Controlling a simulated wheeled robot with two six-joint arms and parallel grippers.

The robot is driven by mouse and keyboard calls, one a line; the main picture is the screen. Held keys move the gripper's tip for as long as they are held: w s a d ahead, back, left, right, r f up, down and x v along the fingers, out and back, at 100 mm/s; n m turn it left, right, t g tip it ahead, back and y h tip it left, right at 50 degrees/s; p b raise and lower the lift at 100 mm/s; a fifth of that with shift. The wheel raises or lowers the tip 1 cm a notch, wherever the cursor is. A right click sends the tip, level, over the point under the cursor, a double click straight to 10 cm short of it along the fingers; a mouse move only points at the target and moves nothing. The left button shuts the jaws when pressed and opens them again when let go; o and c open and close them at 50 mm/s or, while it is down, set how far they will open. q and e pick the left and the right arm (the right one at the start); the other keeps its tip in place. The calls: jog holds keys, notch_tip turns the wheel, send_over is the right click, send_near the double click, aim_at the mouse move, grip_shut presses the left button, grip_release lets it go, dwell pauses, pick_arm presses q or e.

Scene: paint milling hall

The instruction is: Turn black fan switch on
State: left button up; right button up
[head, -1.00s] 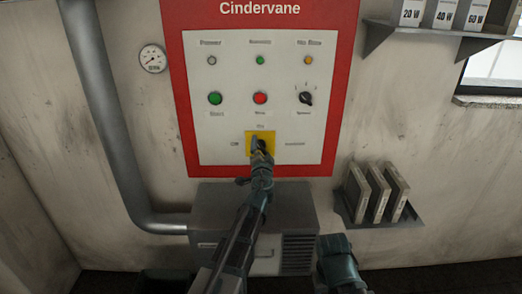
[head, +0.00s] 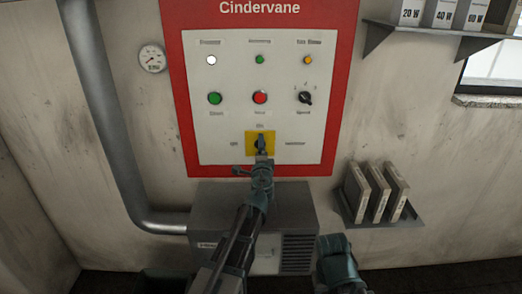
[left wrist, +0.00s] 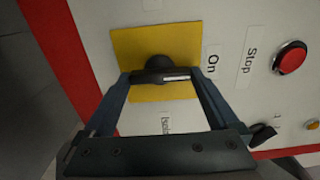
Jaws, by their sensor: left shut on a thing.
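The black rotary switch (head: 260,143) sits on a yellow plate (head: 250,137) low on the white control panel. Its handle stands upright in the head view, towards the "On" label above it. In the left wrist view the switch (left wrist: 158,66) has a white mark at the end of its handle nearest the "On" label (left wrist: 212,61). My left gripper (head: 261,157) is at the switch from below, and the left wrist view shows its two fingers (left wrist: 160,77) at the handle's ends, shut on it.
The power lamp (head: 211,60) is lit white. Above the switch are a green button (head: 215,98), a red button (head: 260,97) and a black speed knob (head: 305,97). A grey box (head: 205,211) juts out below the panel. A shelf with binders (head: 378,191) is at right.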

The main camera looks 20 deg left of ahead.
dwell(0.4)
pick_arm(q)
jog(key=o, duration=1)
jog(key=shift+s, duration=0.1)
